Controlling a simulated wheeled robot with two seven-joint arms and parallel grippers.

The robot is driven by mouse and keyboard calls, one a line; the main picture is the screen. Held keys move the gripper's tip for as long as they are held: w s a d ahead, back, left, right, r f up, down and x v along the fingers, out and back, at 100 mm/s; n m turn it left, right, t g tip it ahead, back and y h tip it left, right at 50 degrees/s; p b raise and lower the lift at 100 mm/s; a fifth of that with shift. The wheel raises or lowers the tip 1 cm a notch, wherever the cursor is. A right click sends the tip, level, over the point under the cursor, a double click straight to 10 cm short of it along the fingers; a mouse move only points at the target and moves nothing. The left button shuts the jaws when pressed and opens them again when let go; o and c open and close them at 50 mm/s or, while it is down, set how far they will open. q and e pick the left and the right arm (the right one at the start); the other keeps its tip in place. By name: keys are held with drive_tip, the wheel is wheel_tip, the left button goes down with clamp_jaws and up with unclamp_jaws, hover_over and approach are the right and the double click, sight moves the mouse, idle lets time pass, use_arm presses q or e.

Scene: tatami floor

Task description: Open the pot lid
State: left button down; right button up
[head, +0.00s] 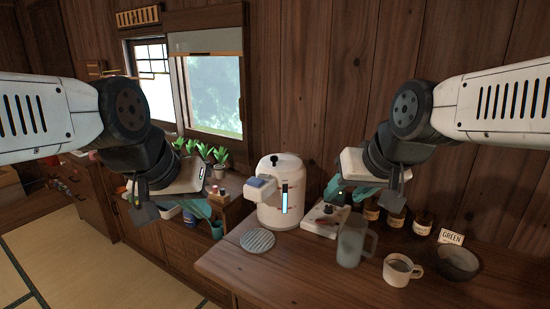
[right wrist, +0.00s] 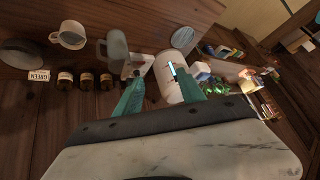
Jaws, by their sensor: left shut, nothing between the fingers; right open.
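The pot (head: 270,214) is a white electric water pot with a blue-lit gauge strip. It stands upright on the wooden counter. Its lid (head: 279,161) is a white top with a dark knob and looks closed. My left gripper (head: 204,210) is to the left of the pot, shut and empty, apart from it. My right gripper (head: 362,194) is open to the right of the pot, above the counter, with nothing held. In the right wrist view the pot (right wrist: 166,88) shows beyond and between the open teal fingers (right wrist: 157,82).
A round grille (head: 257,240) lies before the pot. A frosted pitcher (head: 350,243), white mug (head: 398,270), dark bowl (head: 458,262), several brown jars (head: 396,219) and a GREEN card (head: 451,237) stand to the right. Potted plants (head: 219,158) line the window at left.

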drive_tip(key=w+a+f+n+t, duration=0.1)
drive_tip(key=w+a+t, duration=0.15)
drive_tip(key=w, duration=0.85)
drive_tip(key=w+a+f+n+t, duration=0.15)
drive_tip(key=w+a, duration=0.25)
drive_tip(key=w, duration=0.7)
drive_tip(key=t+y, duration=0.2)
drive_tip(key=t, duration=0.1)
approach(275, 159)
wheel_tip(275, 159, up, 2)
drive_tip(key=d, duration=0.2)
drive_tip(key=w+a+f+t, duration=0.1)
drive_tip(key=w, duration=0.1)
drive_tip(key=w+a+f+t, duration=0.1)
drive_tip(key=w+f, duration=0.1)
drive_tip(key=w+a+f+t, duration=0.1)
drive_tip(key=w+a, duration=0.1)
drive_tip(key=shift+f, duration=0.3)
drive_tip(key=x, duration=0.7)
drive_tip(key=shift+w+a+r, duration=0.1)
drive_tip(key=shift+w, duration=0.15)
clamp_jaws()
